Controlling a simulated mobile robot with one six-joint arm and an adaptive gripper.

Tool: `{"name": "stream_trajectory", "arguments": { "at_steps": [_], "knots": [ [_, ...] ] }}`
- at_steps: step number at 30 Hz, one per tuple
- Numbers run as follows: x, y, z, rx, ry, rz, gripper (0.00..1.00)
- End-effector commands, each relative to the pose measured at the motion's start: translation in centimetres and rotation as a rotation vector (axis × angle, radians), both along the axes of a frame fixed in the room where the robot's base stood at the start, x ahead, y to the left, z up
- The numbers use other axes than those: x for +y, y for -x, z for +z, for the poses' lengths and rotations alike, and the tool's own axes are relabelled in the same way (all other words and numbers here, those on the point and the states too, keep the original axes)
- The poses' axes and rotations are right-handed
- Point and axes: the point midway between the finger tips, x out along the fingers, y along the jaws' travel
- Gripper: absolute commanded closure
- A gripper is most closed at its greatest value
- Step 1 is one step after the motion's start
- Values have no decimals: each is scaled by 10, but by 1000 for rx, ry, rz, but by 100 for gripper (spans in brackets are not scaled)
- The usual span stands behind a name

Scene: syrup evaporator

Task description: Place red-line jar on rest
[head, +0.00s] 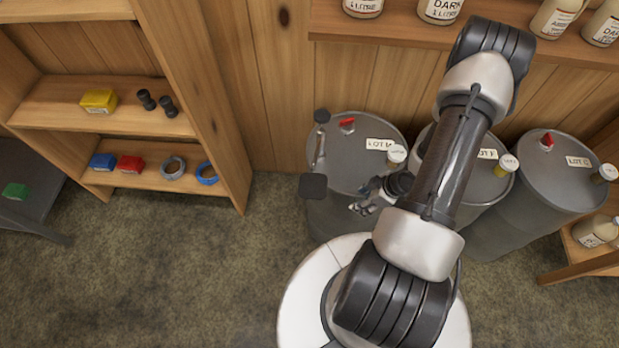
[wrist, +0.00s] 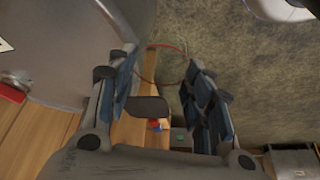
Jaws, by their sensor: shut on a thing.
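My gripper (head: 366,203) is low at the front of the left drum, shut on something. In the wrist view its blue-padded fingers (wrist: 160,95) stand apart, with a thin red ring (wrist: 160,46) between and just beyond their tips. The ring looks like the line of a clear red-line jar; the jar's walls are hard to make out, and I cannot pick it out in the head view. A dark flat pad (head: 313,186), perhaps the rest, is at the left drum's left side. A dark pad (wrist: 150,107) also shows between the fingers in the wrist view.
Three grey drums, left (head: 346,160), middle (head: 478,200) and right (head: 560,185), stand against the wall with small capped jars on top. A metal handle-like piece (head: 320,147) is at the left drum's edge. A wooden shelf (head: 60,117) stands left; the floor before it is clear.

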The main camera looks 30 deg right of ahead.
Motion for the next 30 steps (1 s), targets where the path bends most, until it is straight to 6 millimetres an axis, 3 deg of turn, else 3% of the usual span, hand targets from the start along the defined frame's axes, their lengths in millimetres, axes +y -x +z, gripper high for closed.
{"name": "stream_trajectory", "arguments": {
  "at_steps": [13,30],
  "knots": [
    [60,-91,-1,-4,2,9,78],
    [97,-147,-5,-1,1,1,78]
  ]
}}
